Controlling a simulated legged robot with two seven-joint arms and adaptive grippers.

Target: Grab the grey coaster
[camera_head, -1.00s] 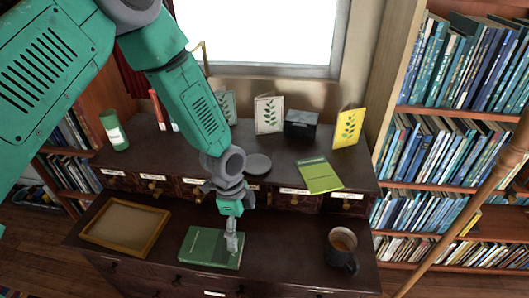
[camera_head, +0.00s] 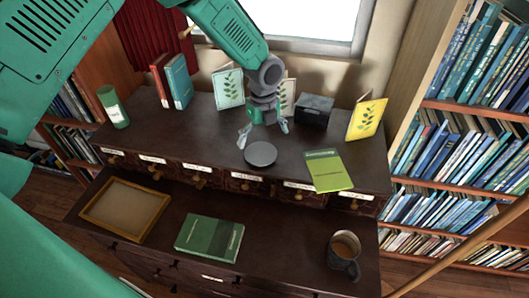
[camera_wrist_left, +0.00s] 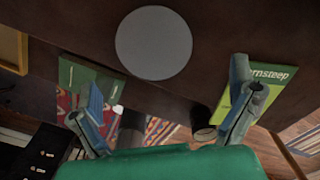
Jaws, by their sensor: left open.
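The grey coaster (camera_head: 260,154) is a flat round disc on the upper shelf of the dark desk, near the shelf's front edge. It also shows in the left wrist view (camera_wrist_left: 153,43), top centre, beyond and between the fingertips. My left gripper (camera_head: 263,131) is open and empty, just behind the coaster in the head view, with its fingers spread. In the left wrist view its two fingers (camera_wrist_left: 168,100) stand wide apart with nothing between them. The gripper looks apart from the coaster. My right gripper is not in view.
A yellow-green book (camera_head: 328,170) lies right of the coaster. Upright cards (camera_head: 229,88) and a dark box (camera_head: 315,110) stand behind. A green book (camera_head: 209,238), a wooden tray (camera_head: 125,209) and a mug (camera_head: 343,256) are on the lower surface. The shelf left of the coaster is clear.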

